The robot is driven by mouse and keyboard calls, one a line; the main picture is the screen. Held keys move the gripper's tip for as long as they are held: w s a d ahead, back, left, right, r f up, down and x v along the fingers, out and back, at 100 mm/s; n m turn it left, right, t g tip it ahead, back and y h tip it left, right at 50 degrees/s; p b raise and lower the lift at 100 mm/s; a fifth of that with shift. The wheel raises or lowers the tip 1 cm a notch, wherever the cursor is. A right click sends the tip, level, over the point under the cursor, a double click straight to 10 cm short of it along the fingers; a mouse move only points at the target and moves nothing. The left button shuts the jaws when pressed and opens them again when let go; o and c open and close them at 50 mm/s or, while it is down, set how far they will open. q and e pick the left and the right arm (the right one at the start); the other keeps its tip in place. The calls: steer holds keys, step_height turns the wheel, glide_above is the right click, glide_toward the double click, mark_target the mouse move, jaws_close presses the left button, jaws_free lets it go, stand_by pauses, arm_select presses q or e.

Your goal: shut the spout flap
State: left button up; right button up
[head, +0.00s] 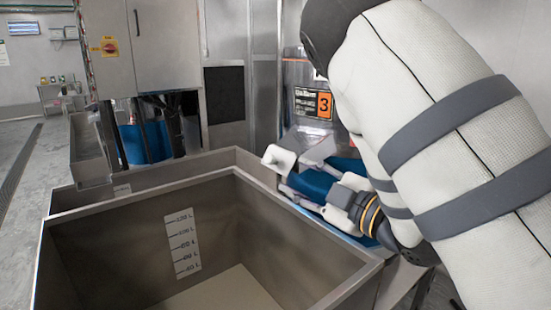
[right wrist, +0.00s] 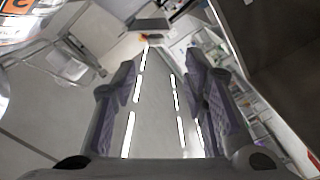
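My right gripper (head: 299,160) reaches in from the right in the head view, over the far right corner of the steel bin. The grinder (head: 300,75), a grey machine with an orange "3" label, stands just behind the gripper. Its spout and flap cannot be made out clearly; my arm and gripper hide part of that area. My left gripper is not in view.
A large open steel bin (head: 75,222) with volume marks inside fills the foreground. A steel cabinet (head: 125,45) with a red switch and a blue drum (head: 147,142) stand behind it. Open floor (head: 20,240) lies at the left.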

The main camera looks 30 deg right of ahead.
mark_target(273, 161)
steer(key=w, duration=1.1)
steer(key=shift+w+r, duration=0.1)
steer(key=shift+w, duration=0.15)
steer(key=shift+c, duration=0.2)
